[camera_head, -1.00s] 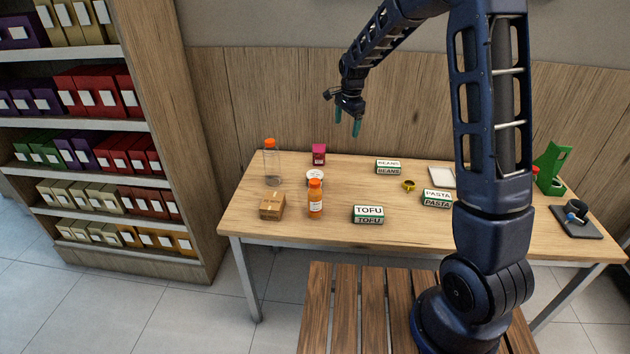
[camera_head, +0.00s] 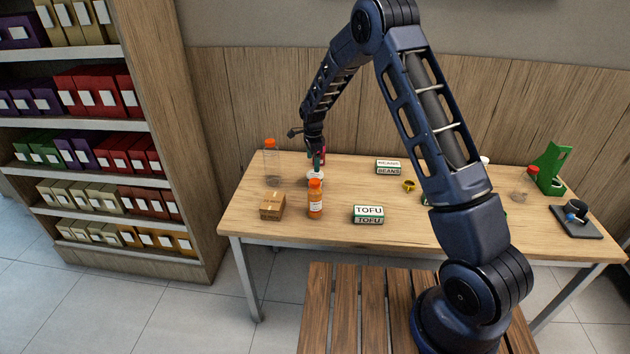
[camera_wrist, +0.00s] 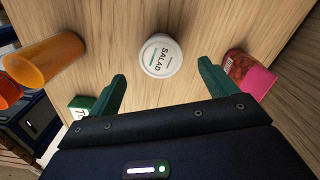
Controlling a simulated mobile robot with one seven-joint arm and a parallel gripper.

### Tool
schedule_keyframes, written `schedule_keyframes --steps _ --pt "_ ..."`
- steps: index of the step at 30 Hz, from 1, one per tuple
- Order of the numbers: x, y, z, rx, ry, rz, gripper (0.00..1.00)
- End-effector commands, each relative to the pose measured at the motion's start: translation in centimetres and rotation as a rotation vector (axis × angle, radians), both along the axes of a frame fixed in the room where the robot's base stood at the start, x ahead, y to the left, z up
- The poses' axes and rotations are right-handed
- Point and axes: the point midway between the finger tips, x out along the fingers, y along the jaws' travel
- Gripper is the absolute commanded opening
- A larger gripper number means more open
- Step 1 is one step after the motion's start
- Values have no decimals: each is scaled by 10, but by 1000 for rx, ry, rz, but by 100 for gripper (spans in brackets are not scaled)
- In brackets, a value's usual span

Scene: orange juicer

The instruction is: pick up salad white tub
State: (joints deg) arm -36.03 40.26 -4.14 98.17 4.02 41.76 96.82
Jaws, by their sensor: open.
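The salad white tub (camera_wrist: 160,55) stands upright on the table, its round lid reading "SALAD" in the wrist view. In the head view the tub (camera_head: 315,175) is mostly hidden behind the orange bottle and under my gripper. My gripper (camera_wrist: 161,85) is open and empty, with its two green fingers spread. In the wrist view the tub lies ahead of the gap between the fingertips, apart from both fingers. In the head view my gripper (camera_head: 318,163) is low above the back left of the table, right over the tub.
An orange bottle (camera_head: 315,200) stands just in front of the tub, and a pink-labelled container (camera_wrist: 250,75) is close to the right finger. A clear bottle (camera_head: 271,165), a cardboard box (camera_head: 271,206) and a tofu box (camera_head: 368,214) stand nearby on the table (camera_head: 400,235).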

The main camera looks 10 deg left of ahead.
Motion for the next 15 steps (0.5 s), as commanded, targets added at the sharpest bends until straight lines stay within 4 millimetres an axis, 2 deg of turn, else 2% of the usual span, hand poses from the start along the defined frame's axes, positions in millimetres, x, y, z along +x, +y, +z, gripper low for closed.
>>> schedule_keyframes --steps 3,11,15 --pt "0 -1 -19 -2 1 0 84" --pt "0 -1 -35 0 0 0 84" --pt "1 -3 -51 0 1 -1 84"
